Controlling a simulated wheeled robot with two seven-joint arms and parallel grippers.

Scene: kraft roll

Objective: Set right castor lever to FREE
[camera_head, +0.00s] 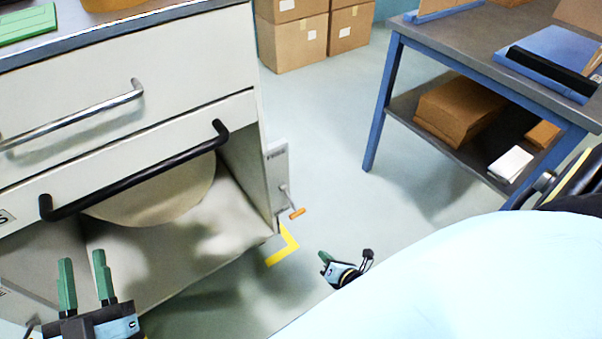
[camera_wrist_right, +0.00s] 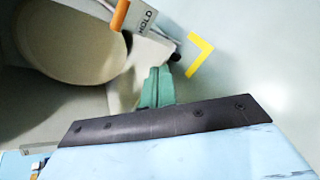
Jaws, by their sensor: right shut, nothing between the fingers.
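The right castor lever (camera_head: 297,211) has an orange tip on a thin grey rod. It sticks out from a pale plate (camera_head: 279,168) on the right side of the cabinet, near the floor. In the right wrist view the orange lever tip (camera_wrist_right: 119,16) lies beside the word HOLD on the plate (camera_wrist_right: 146,20). My right gripper (camera_head: 322,256) is below and right of the lever in the head view, apart from it. Its green fingers (camera_wrist_right: 154,76) are shut and empty. My left gripper (camera_head: 83,270) is open and empty in front of the cabinet's lower left.
The cabinet (camera_head: 190,60) has a chrome handle and a black bar (camera_head: 140,172), with a large kraft roll (camera_head: 165,195) in its lower bay. A yellow corner mark (camera_head: 284,247) is on the floor. A blue-framed table (camera_head: 390,100) stands right; the floor between is clear.

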